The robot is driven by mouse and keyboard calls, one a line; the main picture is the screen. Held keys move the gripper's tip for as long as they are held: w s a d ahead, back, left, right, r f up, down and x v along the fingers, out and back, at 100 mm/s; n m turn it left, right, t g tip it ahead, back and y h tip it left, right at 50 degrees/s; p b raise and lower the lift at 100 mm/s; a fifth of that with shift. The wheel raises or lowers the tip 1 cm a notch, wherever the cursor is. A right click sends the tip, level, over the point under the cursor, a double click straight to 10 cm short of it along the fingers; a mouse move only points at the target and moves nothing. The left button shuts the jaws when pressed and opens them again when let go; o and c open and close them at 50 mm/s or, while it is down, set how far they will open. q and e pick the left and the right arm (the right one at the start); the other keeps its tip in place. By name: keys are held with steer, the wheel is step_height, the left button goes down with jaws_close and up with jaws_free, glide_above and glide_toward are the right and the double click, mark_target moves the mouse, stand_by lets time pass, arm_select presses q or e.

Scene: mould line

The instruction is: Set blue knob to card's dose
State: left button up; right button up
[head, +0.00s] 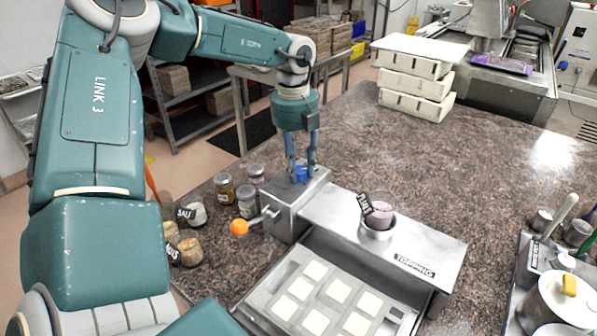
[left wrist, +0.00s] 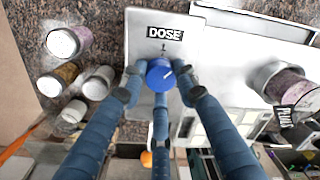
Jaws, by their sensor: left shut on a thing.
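The blue knob (head: 300,173) sits on top of the grey metal box (head: 284,207) of the topping machine. In the left wrist view the knob (left wrist: 160,75) has a short white mark on its face, right of centre. A "DOSE" label (left wrist: 165,33) with a small dark mark below it is on the box top. My left gripper (head: 301,165) reaches down from above and is shut on the knob, its fingers around the rim. A dark card reading "PLUMS" (head: 364,204) leans at the jar; I can make out no dose on it. My right gripper is out of view.
The jar (head: 379,215) of purple filling stands in the machine's metal top. A tray of white squares (head: 314,270) lies below. An orange-ended crank (head: 239,228) and several spice jars (head: 246,201) stand left. White moulds (head: 415,85) are stacked behind; the counter's middle is clear.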

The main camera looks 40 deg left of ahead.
mark_target(297, 168)
arm_select(q)
steer(key=shift+w+m+b, duration=0.2)
steer(key=shift+m+b, duration=0.55)
steer(key=shift+m, duration=0.35)
steer(key=shift+a+r+m+b, duration=0.15)
steer(key=shift+m+b, duration=0.25)
steer(key=shift+m, duration=0.4)
steer(key=shift+r, duration=0.1)
steer(key=o, duration=1)
steer(key=shift+o, duration=0.8)
step_height(297, 168, up, 12)
steer(key=shift+s+a, duration=0.15)
steer(key=shift+a, duration=0.05)
